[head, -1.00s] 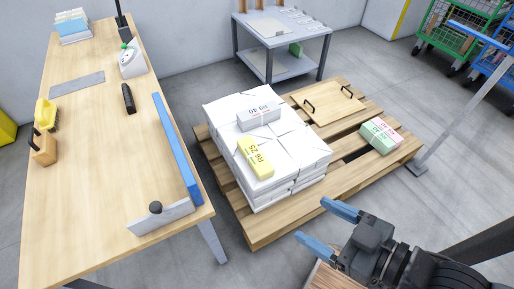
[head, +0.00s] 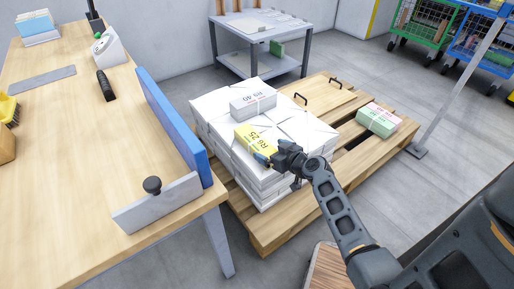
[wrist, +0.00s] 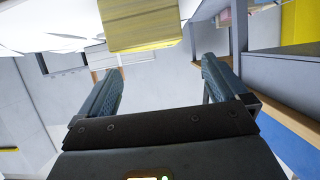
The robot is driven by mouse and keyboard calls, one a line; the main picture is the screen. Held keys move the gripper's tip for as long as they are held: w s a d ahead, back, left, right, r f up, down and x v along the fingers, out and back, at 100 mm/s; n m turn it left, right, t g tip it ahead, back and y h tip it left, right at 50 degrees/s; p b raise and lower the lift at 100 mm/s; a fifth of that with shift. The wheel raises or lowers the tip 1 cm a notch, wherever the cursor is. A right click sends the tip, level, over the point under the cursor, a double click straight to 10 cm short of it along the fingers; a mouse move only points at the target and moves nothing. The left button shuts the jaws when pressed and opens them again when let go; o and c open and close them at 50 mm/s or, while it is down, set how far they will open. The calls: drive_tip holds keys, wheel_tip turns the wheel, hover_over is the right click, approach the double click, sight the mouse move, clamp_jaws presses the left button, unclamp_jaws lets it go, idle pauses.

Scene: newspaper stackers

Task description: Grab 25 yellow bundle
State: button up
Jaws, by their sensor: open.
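The yellow bundle (head: 250,135), printed "Re 25", lies on top of the white wrapped stack (head: 285,152) on the wooden pallet. It also shows at the top of the wrist view (wrist: 142,26), beyond the fingertips and not between them. My gripper (head: 265,159) is open and empty at the near right end of the bundle. In the wrist view my gripper (wrist: 161,70) has its two blue-padded fingers spread wide. In the head view the wrist hides part of the bundle's near end, so I cannot tell whether they touch.
A grey-white bundle (head: 253,98) sits just behind the yellow one. Green and pink bundles (head: 378,120) and a handled board (head: 318,98) lie on the pallet (head: 335,195). A worktable (head: 75,150) with a blue rail (head: 170,122) stands at left.

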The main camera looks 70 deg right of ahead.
sight(256, 141)
drive_tip(key=x, duration=0.2)
drive_tip(key=shift+w+d, duration=0.15)
drive_tip(key=shift+d, duration=0.3)
drive_tip(key=shift+b+x, duration=0.65)
drive_tip(key=shift+x, duration=2.05)
drive_tip(key=shift+c, duration=0.4)
drive_tip(key=c, duration=1.3)
drive_tip(key=shift+c, duration=0.8)
drive_tip(key=shift+r, duration=0.1)
